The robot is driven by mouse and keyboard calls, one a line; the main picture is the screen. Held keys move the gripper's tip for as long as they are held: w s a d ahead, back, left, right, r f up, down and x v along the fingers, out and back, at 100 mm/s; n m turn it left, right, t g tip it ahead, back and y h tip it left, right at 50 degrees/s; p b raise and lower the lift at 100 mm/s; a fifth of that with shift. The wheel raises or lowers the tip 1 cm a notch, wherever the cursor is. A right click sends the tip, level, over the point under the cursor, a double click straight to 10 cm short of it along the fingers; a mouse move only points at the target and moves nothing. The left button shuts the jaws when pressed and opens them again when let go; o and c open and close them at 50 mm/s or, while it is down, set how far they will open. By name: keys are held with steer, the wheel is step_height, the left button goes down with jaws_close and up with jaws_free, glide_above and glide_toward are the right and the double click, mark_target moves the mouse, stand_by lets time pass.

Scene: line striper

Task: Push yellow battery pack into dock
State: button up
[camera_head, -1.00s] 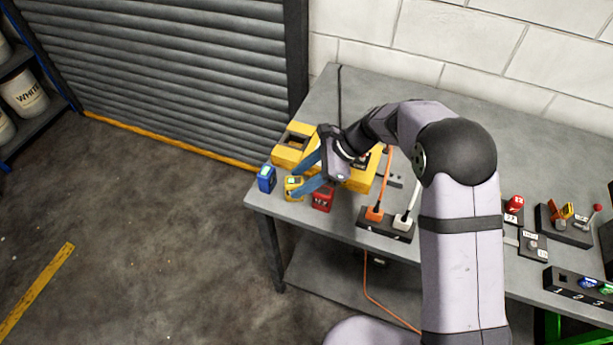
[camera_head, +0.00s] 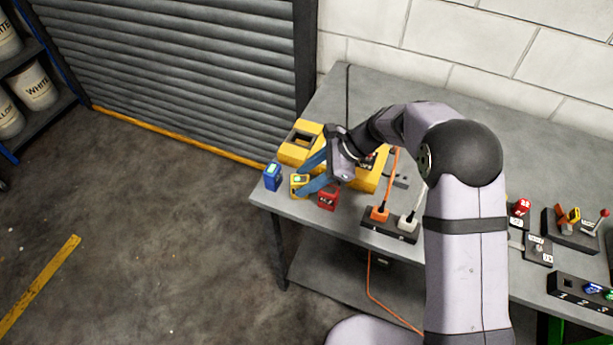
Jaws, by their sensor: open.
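The yellow battery pack (camera_head: 299,184) stands on the table's left end, between a blue pack (camera_head: 272,177) and a red pack (camera_head: 328,198). Behind it is a yellow dock (camera_head: 302,143) with a dark opening in its top. My gripper (camera_head: 305,177) is open, and its blue fingers point left at the yellow pack. One finger lies behind the pack and the other in front or over its right edge. Whether they touch it I cannot tell. My gripper and wrist hide part of a second yellow block (camera_head: 369,180) to the right.
A power strip (camera_head: 389,223) with an orange plug and a white plug sits at the table's front edge, cords rising behind. Switch panels (camera_head: 572,230) and a numbered key rack (camera_head: 580,291) are at the right. The back of the table (camera_head: 375,100) is clear.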

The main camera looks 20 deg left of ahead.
steer(key=c, duration=1.1)
steer(key=shift+r+p, duration=0.7)
steer(key=shift+r, duration=0.05)
steer(key=shift+r+p, duration=1.6)
steer(key=shift+r, duration=0.2)
steer(key=w+a+r+m+t+p, duration=0.1)
steer(key=w+a+r, duration=0.1)
steer(key=w, duration=0.2)
steer(key=w+a+r+m+t+p, duration=0.1)
steer(key=w+a+r+m+p, duration=0.1)
steer(key=w, duration=0.3)
steer(key=w+a+r+m+t+p, duration=0.1)
steer(key=w+a+r, duration=0.1)
steer(key=w, duration=0.3)
steer(key=shift+w+r+y+p, duration=0.2)
steer(key=shift+r+y+p, duration=0.1)
steer(key=shift+r, duration=0.15)
